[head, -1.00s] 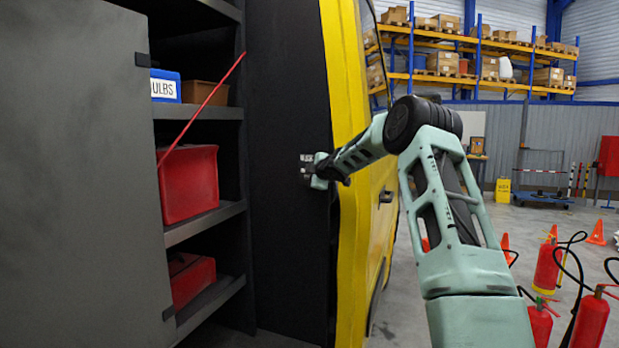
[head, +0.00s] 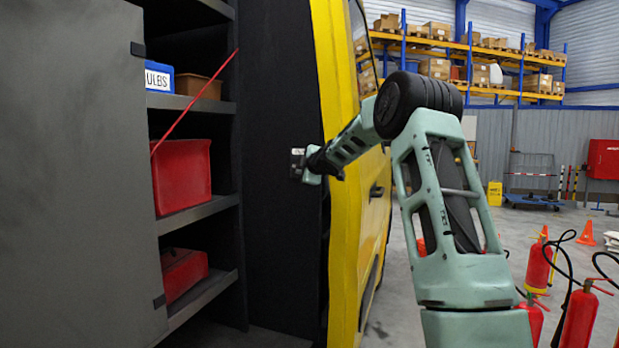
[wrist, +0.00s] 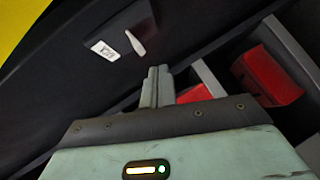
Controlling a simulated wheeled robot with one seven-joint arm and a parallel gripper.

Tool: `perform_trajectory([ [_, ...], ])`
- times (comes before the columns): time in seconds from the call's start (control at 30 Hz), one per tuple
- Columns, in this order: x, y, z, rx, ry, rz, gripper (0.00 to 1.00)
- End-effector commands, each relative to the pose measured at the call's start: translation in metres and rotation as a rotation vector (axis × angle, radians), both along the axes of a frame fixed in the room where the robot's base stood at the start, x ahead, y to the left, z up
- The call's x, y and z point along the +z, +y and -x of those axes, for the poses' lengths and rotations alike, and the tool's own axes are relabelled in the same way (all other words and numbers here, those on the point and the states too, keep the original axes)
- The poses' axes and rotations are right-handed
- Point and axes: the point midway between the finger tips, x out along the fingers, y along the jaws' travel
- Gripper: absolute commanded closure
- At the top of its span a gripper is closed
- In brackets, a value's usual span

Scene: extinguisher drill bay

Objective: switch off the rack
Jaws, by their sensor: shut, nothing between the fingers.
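A small switch with a white lever (wrist: 134,44) and a white label (wrist: 104,50) is on a dark panel in the wrist view. Its lever is tilted in that picture. My gripper (wrist: 157,72) is shut and empty, with its fingertips just below the switch in the picture and apart from the lever. In the head view my gripper (head: 300,166) is at the dark panel (head: 275,80) beside the van's yellow edge, and it hides most of the switch.
Shelves at left hold a red bin (head: 181,176), a lower red bin (head: 184,272) and a blue box (head: 159,79). A thin red rod (head: 195,102) slants across them. A grey door (head: 75,180) stands at left. Fire extinguishers (head: 580,318) and cones stand on the floor at right.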

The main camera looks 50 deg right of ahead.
Motion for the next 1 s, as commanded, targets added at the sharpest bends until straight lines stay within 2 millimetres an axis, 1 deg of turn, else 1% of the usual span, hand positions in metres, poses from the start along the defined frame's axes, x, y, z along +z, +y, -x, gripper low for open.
perform_trajectory([
  [0.03, 0.0, 0.004, 0.01, -0.002, -0.001, 0.003, 1.0],
  [0.1, 0.002, 0.009, 0.022, -0.001, -0.001, 0.004, 1.0],
  [0.2, 0.003, 0.014, 0.036, -0.002, 0.0, 0.004, 1.0],
  [0.33, 0.006, 0.019, 0.048, -0.001, -0.002, 0.002, 1.0],
  [0.5, 0.006, 0.022, 0.053, -0.001, -0.001, 0.001, 1.0],
  [1.0, 0.006, 0.022, 0.053, 0.0, -0.001, 0.0, 1.0],
])
